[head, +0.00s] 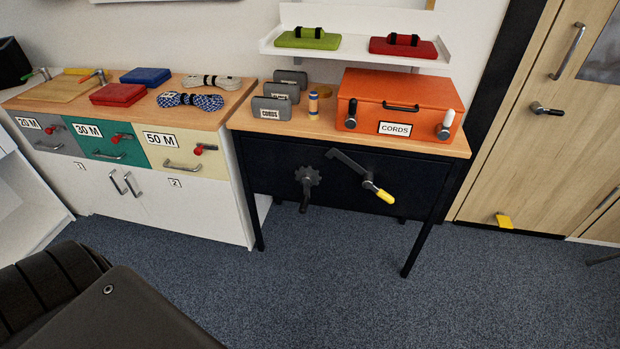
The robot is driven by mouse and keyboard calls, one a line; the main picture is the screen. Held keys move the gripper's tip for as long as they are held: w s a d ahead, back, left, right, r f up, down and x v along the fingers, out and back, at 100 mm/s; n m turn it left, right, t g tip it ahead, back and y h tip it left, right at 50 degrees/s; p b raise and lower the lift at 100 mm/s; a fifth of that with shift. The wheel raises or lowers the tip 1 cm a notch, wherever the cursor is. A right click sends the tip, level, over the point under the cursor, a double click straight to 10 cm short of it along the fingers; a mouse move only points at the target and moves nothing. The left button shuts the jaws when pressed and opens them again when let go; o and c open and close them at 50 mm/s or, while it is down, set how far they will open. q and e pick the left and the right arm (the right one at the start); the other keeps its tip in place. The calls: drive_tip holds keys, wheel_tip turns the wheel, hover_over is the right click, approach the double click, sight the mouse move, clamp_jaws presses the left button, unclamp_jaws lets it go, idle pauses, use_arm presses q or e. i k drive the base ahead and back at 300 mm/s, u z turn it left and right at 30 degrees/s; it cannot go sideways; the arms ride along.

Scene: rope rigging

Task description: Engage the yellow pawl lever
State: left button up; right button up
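The pawl lever is a dark bar with a yellow handle (380,192) on the black front panel of the desk. It slopes from a hooked end at the upper left, past a round pivot, down to the yellow grip at the lower right. A dark toothed ratchet wheel (308,176) with a crank hanging below it sits to the left. The hooked end is above and right of the wheel and looks apart from its teeth. Neither of my grippers shows. A dark part, probably mine, fills the bottom left corner.
An orange CORDS case (385,92), a spool (313,103) and grey CORDS blocks (270,108) stand on the desk. A drawer cabinet (215,205) is at left, a wooden door (490,180) at right. The blue carpet (330,290) in front is clear.

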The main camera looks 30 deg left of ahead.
sight(367, 181)
drive_tip(key=z, duration=0.5)
drive_tip(key=k, duration=0.65)
drive_tip(key=z, duration=0.65)
drive_tip(key=i, duration=0.95)
drive_tip(key=u, duration=0.55)
